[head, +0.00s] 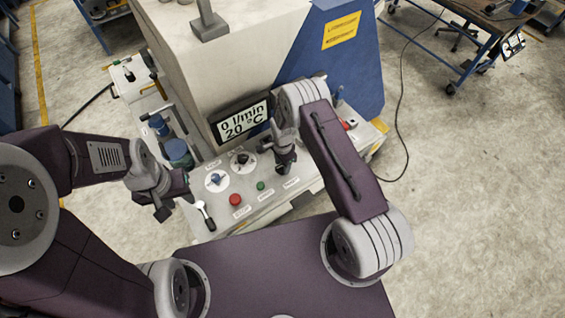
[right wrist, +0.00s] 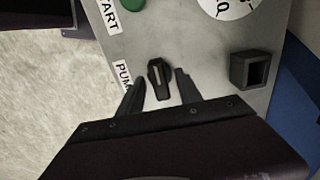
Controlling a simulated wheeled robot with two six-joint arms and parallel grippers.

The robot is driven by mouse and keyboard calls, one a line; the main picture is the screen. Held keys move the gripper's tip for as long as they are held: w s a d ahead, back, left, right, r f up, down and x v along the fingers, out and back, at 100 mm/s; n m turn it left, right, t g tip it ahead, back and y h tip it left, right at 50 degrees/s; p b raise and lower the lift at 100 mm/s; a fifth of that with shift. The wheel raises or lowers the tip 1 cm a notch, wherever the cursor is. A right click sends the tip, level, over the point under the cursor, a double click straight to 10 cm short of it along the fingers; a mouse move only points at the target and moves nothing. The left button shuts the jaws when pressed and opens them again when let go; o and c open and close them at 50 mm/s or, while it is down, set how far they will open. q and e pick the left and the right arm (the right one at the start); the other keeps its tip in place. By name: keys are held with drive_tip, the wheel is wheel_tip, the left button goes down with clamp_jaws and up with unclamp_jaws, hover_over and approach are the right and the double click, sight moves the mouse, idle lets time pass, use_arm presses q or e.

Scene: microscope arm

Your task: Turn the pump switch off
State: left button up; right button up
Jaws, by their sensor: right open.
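The pump switch (right wrist: 159,79) is a small black knob with a pale line, on the grey control panel (right wrist: 205,72) beside a partly covered label reading "PUM". In the right wrist view the open fingers of my right gripper (right wrist: 159,91) stand on either side of the knob, with gaps to it. In the head view my right gripper (head: 285,167) is over the panel and hides the switch. My left gripper (head: 174,205) hangs by the panel's left edge; its finger gap is unclear. The display (head: 241,120) reads 0 l/min and 20 °C.
A red button (head: 235,199), a green button (head: 261,186), two round dials (head: 217,179) and a lever (head: 204,213) are on the panel. Blue-green cylinders (head: 178,152) stand at its left. A tall beige and blue machine body (head: 228,62) rises behind. Open floor lies to the right.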

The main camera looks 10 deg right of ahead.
drive_tip(key=shift+d+f, duration=0.1)
drive_tip(key=shift+c, duration=1)
drive_tip(key=shift+a, duration=0.2)
clamp_jaws()
